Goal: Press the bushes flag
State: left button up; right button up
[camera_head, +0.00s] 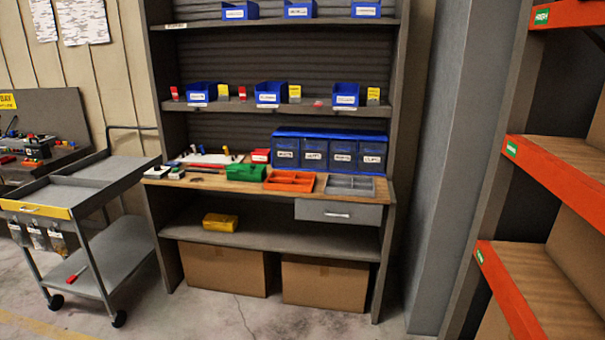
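Small red and yellow flags stand beside blue bins on the middle shelf (215,106) of the workstation. A red flag (174,93) stands at the left end and another red flag (242,93) stands between the left bin (202,93) and the middle bin (268,94). A yellow flag (295,93) stands right of the middle bin, and a yellow flag (373,95) stands right of the right bin (346,94). A small red piece (318,104) lies low between the middle and right bins. The bin labels are too small to read, so I cannot tell which flag is for bushes. Neither gripper shows.
The wooden worktop holds green (246,173), orange (290,181) and grey (350,186) trays and a blue drawer unit (330,135). A grey cart (115,170) stands at left. Orange-edged racks (560,180) stand at right. Floor before the workstation is clear.

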aim_at(241, 89)
jog(key=i+j+u, duration=0.15)
jog(key=i, duration=0.65)
jog(key=i+u, duration=0.15)
jog(key=i, duration=0.65)
